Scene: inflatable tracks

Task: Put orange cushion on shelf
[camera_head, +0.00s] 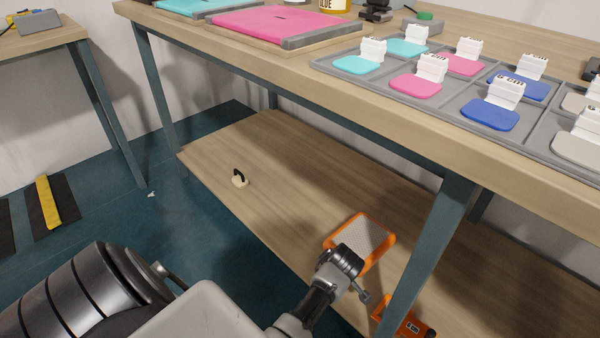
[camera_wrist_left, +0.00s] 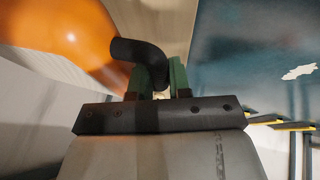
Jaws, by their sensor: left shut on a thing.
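An orange-edged thing with a grey face (camera_head: 377,237), which looks like the orange cushion, shows over the lower wooden shelf in the head view. Whether it touches the shelf is unclear. The end of my left arm (camera_head: 343,262) is in front of its near edge and hides part of it. In the left wrist view my left gripper (camera_wrist_left: 162,82) has green fingers shut on a black curved handle (camera_wrist_left: 138,50). A large blurred orange surface (camera_wrist_left: 60,30) is close beside the handle; how they join is unclear. My right gripper is not in view.
The lower shelf (camera_head: 285,165) is mostly bare, with a small cream block with a black handle (camera_head: 240,180) on it. A dark table leg (camera_head: 430,240) stands right of my arm. Another orange piece with a label (camera_head: 408,323) is near the leg's foot. The tabletop (camera_head: 290,70) overhangs the shelf.

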